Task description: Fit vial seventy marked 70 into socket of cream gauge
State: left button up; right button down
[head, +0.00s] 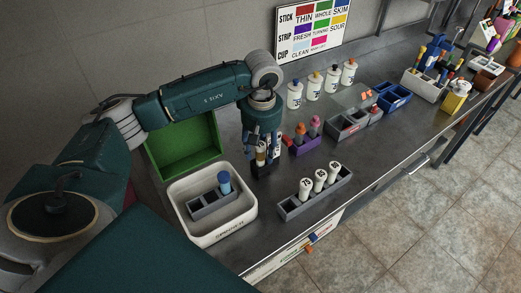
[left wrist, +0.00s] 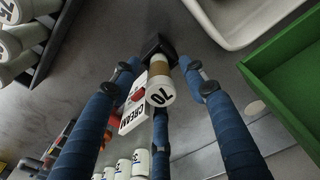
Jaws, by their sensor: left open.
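Vial seventy (left wrist: 160,95), with a white cap marked 70 and a tan body, stands at the black socket block (left wrist: 157,46) of the cream gauge; how deep it sits cannot be told. A white CREAM label with a red mark (left wrist: 133,116) is beside the vial. In the head view the vial (head: 261,157) and the black block (head: 263,171) are partly hidden by my fingers. My left gripper (head: 264,151) is open, with its blue fingers around the vial and apart from it in the left wrist view (left wrist: 165,85). My right gripper is not in view.
A grey rack (head: 322,198) with several white-capped vials stands to the right. A white tray (head: 243,221) holding a grey rack with a blue vial is at the front left, with a green bin (head: 183,148) behind.

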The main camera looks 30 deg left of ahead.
pick_arm(q)
jog(key=r+b, duration=0.1)
jog(key=r, duration=0.2)
jog(key=r+b, duration=0.1)
jog(key=r, duration=0.3)
jog(key=r+b, duration=0.1)
jog(key=r, duration=0.3)
jog(key=shift+s+d+r, duration=0.25)
jog(key=shift+s+d, duration=0.1)
